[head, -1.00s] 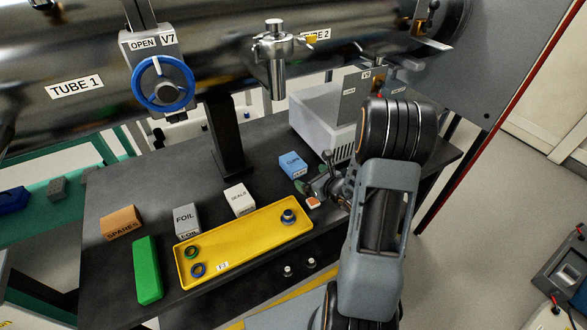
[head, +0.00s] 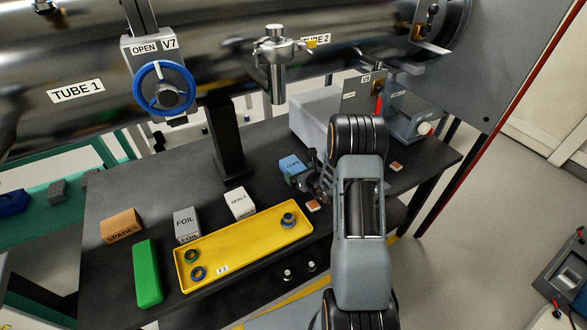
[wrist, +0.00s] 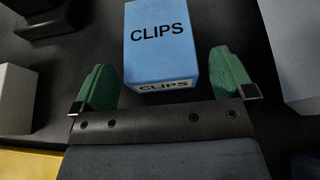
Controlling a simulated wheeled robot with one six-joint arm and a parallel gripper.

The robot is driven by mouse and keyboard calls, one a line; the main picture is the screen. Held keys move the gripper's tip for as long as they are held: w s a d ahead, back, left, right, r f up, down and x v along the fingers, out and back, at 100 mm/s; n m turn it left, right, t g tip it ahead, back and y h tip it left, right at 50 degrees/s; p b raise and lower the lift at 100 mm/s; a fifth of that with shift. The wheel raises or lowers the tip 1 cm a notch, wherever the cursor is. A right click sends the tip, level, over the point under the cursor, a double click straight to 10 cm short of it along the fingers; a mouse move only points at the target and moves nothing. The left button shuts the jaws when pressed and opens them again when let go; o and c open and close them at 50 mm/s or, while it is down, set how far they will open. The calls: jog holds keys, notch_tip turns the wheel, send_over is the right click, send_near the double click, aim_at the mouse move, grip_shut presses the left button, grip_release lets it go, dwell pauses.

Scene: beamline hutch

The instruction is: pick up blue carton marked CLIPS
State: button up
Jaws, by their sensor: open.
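The blue carton marked CLIPS (head: 291,164) stands on the dark bench top, just behind the right end of the yellow tray. In the wrist view the carton (wrist: 160,45) is at the top middle, its lettered top and front edge showing. My gripper (wrist: 168,82) is open, with one green finger pad on each side of the carton's near end. The fingers look apart from the carton, and nothing is held. In the head view my gripper (head: 302,184) is at the carton's near right side, partly hidden by my arm.
The white SEALS carton (head: 239,202), grey FOIL carton (head: 186,221) and brown SPARES carton (head: 121,225) stand to the left. The yellow tray (head: 235,252) holding rings lies in front, with a green box (head: 147,272) beside it. A black post (head: 229,145) rises behind. A pale grey box (head: 315,115) stands at the back right.

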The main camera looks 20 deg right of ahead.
jog(key=shift+x, duration=1.35)
jog(key=shift+s, duration=0.1)
jog(key=c, duration=0.9)
jog(key=shift+c, duration=0.3)
jog(key=shift+r, duration=0.15)
